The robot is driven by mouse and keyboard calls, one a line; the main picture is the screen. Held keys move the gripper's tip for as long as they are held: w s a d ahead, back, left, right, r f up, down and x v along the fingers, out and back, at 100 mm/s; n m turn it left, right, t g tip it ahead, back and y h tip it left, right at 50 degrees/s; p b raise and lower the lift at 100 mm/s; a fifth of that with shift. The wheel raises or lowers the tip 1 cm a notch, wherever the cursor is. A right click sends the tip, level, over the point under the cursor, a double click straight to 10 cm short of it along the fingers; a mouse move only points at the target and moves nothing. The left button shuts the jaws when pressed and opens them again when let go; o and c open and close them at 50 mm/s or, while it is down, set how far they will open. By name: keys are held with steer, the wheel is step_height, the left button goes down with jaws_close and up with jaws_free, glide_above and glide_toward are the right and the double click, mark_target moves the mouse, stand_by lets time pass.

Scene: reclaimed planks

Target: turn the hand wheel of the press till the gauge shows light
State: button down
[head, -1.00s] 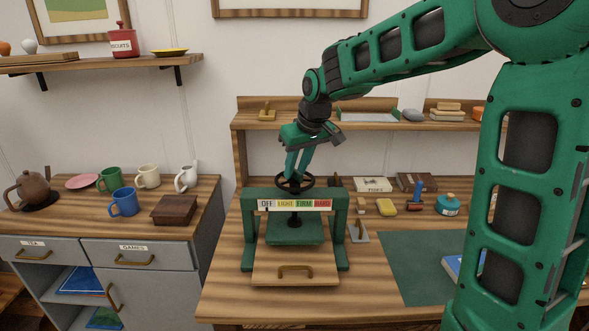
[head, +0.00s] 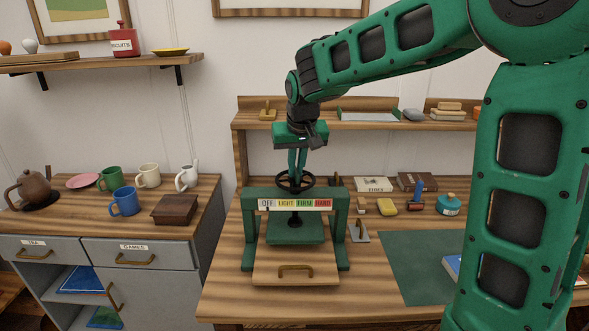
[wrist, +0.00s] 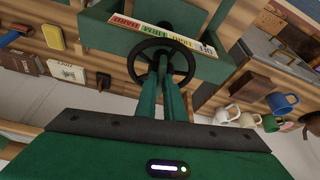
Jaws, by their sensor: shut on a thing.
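The green press (head: 341,225) stands on the plank bench. Its black hand wheel (head: 309,185) lies flat on top of the screw, above the crossbar. The gauge strip (head: 296,204) on the crossbar reads OFF, LIGHT, FIRM and HARD; its pointer is too small to read surely. My gripper (head: 296,176) comes straight down onto the wheel and is shut on it. In the wrist view the green fingers (wrist: 163,72) reach into the wheel (wrist: 190,62) near its hub, partly hiding it. The press plate (head: 296,233) hangs over a wooden board.
The wooden board (head: 296,273) with a handle lies at the press front. A back shelf (head: 345,127) runs behind. A green mat (head: 410,265) is mostly bare.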

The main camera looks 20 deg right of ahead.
steer(key=shift+a+m+h, duration=0.15)
steer(key=shift+m+h, duration=0.45)
steer(key=shift+m, duration=0.9)
steer(key=c, duration=1.9)
jaws_free()
steer(key=shift+o, duration=0.2)
steer(key=v, duration=1)
steer(key=shift+r, duration=0.4)
steer(key=shift+w+a, duration=0.1)
steer(key=shift+a, duration=0.05)
